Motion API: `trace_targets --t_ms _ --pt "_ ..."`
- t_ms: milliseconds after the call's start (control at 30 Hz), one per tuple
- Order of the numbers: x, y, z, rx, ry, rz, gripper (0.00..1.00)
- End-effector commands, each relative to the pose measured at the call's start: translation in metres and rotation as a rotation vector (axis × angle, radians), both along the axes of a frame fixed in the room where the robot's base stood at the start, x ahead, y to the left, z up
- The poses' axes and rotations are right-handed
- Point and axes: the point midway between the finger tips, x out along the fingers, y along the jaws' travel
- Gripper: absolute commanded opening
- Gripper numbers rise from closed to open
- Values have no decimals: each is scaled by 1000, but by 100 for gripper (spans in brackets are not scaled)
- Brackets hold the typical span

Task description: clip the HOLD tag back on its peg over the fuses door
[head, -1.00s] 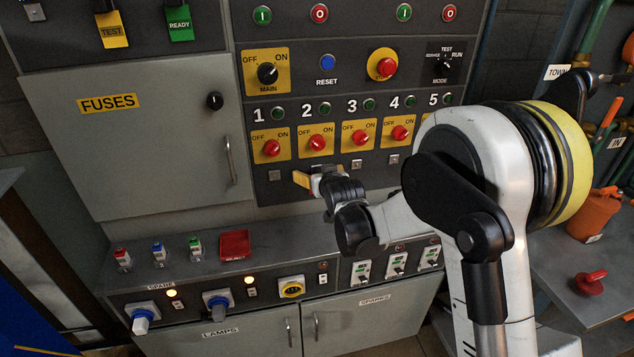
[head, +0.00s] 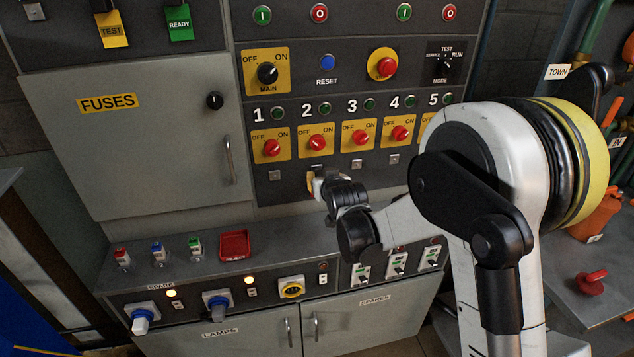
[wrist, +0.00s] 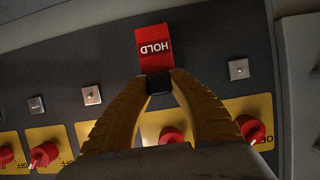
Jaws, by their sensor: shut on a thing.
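In the head view my gripper (head: 314,182) is at the panel below switch 2; the tag is not clearly visible there. I cannot tell whether the clip still sits on a peg behind it. The fuses door (head: 130,145) is closed at the left. Above it is a bare peg (head: 34,12), left of the TEST tag (head: 112,28) and READY tag (head: 179,22).
Red rotary switches, such as switch 3 (head: 360,138), line the panel just above my gripper. Bare square pegs (head: 275,175) sit below them. The door handle (head: 229,160) sticks out left of my gripper. A ledge with a red tray (head: 235,246) lies below.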

Motion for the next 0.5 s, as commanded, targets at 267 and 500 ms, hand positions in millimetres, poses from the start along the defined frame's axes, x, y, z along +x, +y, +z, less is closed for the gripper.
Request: trace_targets --t_ms 267,500 --pt "-11 -3 0 0 0 0 0" --pt "-21 -6 0 0 0 0 0"
